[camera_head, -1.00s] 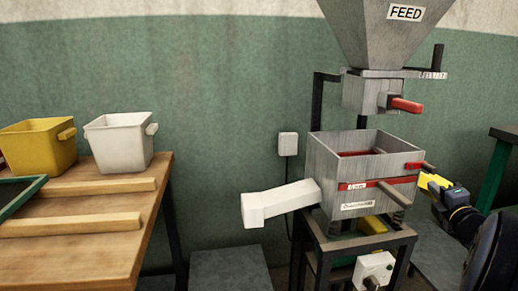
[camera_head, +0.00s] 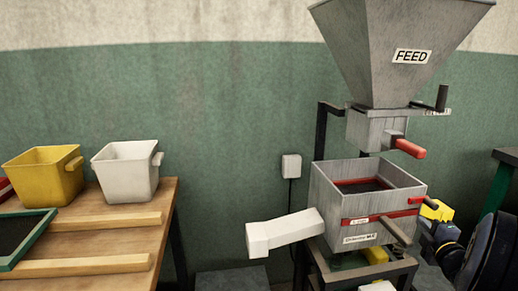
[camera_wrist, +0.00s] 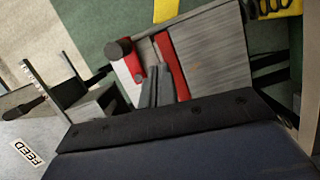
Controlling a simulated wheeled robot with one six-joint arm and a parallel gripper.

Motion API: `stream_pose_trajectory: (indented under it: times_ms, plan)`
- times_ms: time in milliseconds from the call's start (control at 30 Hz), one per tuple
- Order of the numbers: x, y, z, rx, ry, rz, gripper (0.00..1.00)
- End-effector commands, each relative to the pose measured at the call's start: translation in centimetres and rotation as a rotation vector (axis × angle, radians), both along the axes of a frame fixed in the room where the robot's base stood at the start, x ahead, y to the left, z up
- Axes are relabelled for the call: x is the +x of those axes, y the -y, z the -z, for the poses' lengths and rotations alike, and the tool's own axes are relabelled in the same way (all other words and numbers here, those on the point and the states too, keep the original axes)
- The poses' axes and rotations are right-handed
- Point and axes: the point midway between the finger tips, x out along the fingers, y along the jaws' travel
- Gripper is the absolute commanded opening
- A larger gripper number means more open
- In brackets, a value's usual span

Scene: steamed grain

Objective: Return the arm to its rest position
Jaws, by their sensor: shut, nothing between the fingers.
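My gripper (camera_head: 437,211), with yellow, blue and black parts, is at the right side of the grey metal box under the feed hopper in the head view. Its fingertips are hard to make out there. In the wrist view its two grey fingers (camera_wrist: 150,86) lie together, with nothing seen between them. They point toward the box (camera_wrist: 208,50), which has red strips and a dark round-ended handle (camera_wrist: 118,50). The dark arm link (camera_head: 490,258) behind the gripper is mine.
The grey feed hopper (camera_head: 395,45) with a red-handled gate stands above the open box (camera_head: 345,200). A white chute (camera_head: 285,232) sticks out left. On the left, a wooden table (camera_head: 150,207) carries a yellow bin (camera_head: 40,180) and a white bin (camera_head: 127,178). Open floor space separates table and machine.

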Motion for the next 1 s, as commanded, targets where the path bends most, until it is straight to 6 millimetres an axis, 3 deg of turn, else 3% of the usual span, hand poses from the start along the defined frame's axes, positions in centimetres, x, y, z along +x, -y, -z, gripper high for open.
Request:
stream_pose_trajectory:
  times_ms: [433, 1000]
  plan:
    - [-0.6, -1.0, -0.4, 0.148, -0.015, 0.011, 0.00]
    - [-0.6, -1.2, -0.2, 0.169, -0.016, 0.011, 0.00]
